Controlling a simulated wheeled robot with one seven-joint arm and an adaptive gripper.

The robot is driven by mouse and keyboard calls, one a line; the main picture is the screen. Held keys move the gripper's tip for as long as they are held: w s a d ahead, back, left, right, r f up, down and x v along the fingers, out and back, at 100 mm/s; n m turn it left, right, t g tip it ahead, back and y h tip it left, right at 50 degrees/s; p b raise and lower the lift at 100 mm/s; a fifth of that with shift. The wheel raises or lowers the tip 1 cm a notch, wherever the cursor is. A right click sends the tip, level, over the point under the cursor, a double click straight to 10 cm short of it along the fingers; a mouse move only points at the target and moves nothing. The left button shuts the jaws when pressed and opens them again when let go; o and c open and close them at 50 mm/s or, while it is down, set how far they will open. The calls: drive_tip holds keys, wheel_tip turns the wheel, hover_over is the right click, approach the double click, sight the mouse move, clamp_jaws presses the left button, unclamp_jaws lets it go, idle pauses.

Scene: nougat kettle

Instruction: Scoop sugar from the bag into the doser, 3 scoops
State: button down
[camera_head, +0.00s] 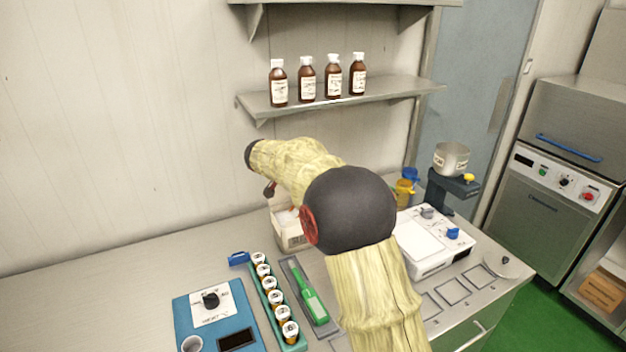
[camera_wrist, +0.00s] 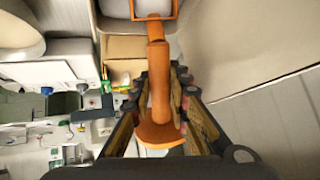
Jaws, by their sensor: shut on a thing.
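My gripper (camera_wrist: 160,100) is shut on the handle of an orange scoop (camera_wrist: 158,65) in the wrist view. The scoop's bowl is cut off by the top edge, and a pale area shows inside its rim; I cannot tell whether it is sugar. In the head view my arm hides the gripper and scoop. A pale open-topped container (camera_head: 290,235), possibly the sugar bag, stands on the counter, partly behind my arm. A metal pot with labels (camera_head: 451,160), possibly the doser, sits on a dark stand at the right.
A white scale-like device (camera_head: 428,250) stands below the pot. A green rack of capped jars (camera_head: 270,290), a green-handled tool (camera_head: 311,303) on a grey tray and a blue device (camera_head: 215,318) lie at the front. Brown bottles (camera_head: 307,80) stand on the shelf (camera_head: 395,91). The left counter is clear.

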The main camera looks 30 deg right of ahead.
drive_tip(key=shift+a+f, duration=0.15)
drive_tip(key=shift+f, duration=0.25)
drive_tip(key=shift+p, duration=0.75)
drive_tip(key=p, duration=0.1)
drive_tip(key=y+p, duration=0.1)
drive_tip(key=p, duration=0.1)
drive_tip(key=shift+d+f, duration=0.2)
drive_tip(key=shift+f, duration=0.2)
drive_tip(key=y+p, duration=0.1)
drive_tip(key=p, duration=0.2)
drive_tip(key=shift+d+f+g+p, duration=0.1)
drive_tip(key=shift+f+g+p, duration=0.2)
drive_tip(key=shift+f+p, duration=0.05)
drive_tip(key=f+y+p, duration=0.1)
drive_tip(key=p, duration=0.3)
drive_tip(key=d+f+y+p, duration=0.1)
drive_tip(key=y+p, duration=0.1)
drive_tip(key=p, duration=0.2)
drive_tip(key=shift+w+d+m+g+y+p, duration=0.15)
drive_tip(key=shift+d+m+g+y+p, duration=0.15)
drive_tip(key=shift+m+p, duration=0.1)
drive_tip(key=shift+w+d+r+g+y+p, duration=0.15)
drive_tip(key=shift+d+r+y+p, duration=0.55)
drive_tip(key=shift+r+p, duration=0.95)
drive_tip(key=shift+w+d+r+g+y+p, duration=0.1)
drive_tip(key=shift+d+r+y+p, duration=0.75)
drive_tip(key=shift+p, duration=1.45)
drive_tip(key=shift+w+d+r+g+y+p, duration=0.15)
drive_tip(key=shift+d+r+y+p, duration=0.3)
drive_tip(key=shift+r+p, duration=1.3)
